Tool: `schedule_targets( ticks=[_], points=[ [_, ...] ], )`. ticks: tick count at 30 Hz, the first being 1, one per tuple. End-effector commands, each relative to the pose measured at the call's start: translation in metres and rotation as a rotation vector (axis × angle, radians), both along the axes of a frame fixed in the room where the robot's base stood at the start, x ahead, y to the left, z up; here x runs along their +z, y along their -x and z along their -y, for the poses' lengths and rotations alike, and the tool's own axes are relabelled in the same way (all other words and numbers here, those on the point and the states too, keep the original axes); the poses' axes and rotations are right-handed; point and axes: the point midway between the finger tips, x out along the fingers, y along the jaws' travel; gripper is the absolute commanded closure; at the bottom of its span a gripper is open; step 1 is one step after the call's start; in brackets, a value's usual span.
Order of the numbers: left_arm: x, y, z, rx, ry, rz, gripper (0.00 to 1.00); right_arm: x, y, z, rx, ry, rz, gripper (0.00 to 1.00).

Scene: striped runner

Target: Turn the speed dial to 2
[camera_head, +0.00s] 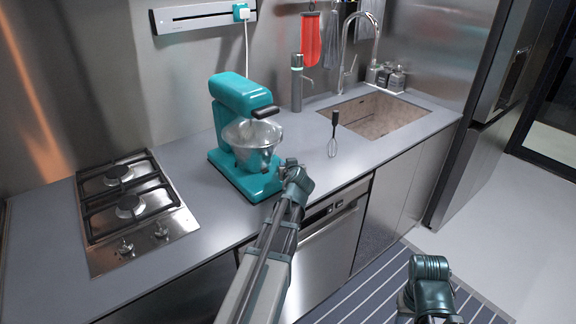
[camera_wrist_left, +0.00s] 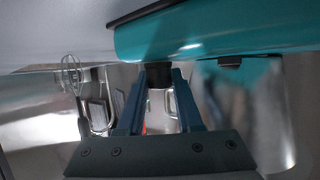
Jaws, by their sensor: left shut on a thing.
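The teal stand mixer (camera_head: 235,100) with its steel bowl (camera_head: 252,140) stands upright on the grey counter. My left gripper (camera_head: 286,168) reaches in from the front to the right side of the mixer's base. In the left wrist view the mixer's teal body (camera_wrist_left: 220,30) fills the upper right. There the fingers of my left gripper (camera_wrist_left: 158,80) are shut on a small dark knob, the speed dial (camera_wrist_left: 158,68), at the teal edge. The dial's markings and setting cannot be read. My right gripper is not in view; only part of the right arm shows at the lower right.
A gas hob (camera_head: 130,205) lies left of the mixer. A whisk (camera_head: 333,140) stands to its right, before the sink (camera_head: 375,115). A grey bottle (camera_head: 297,82) stands behind. The dishwasher front (camera_head: 325,250) is below the counter edge.

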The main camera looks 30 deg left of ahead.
Motion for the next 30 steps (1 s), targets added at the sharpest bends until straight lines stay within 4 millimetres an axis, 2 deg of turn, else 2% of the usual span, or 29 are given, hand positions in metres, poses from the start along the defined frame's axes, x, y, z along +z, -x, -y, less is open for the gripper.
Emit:
schedule_targets(
  ticks=[30],
  points=[
    [-0.0008,0.0003,-0.0009,-0.486,0.003,-0.002,1.00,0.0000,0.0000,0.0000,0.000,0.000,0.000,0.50]
  ],
)
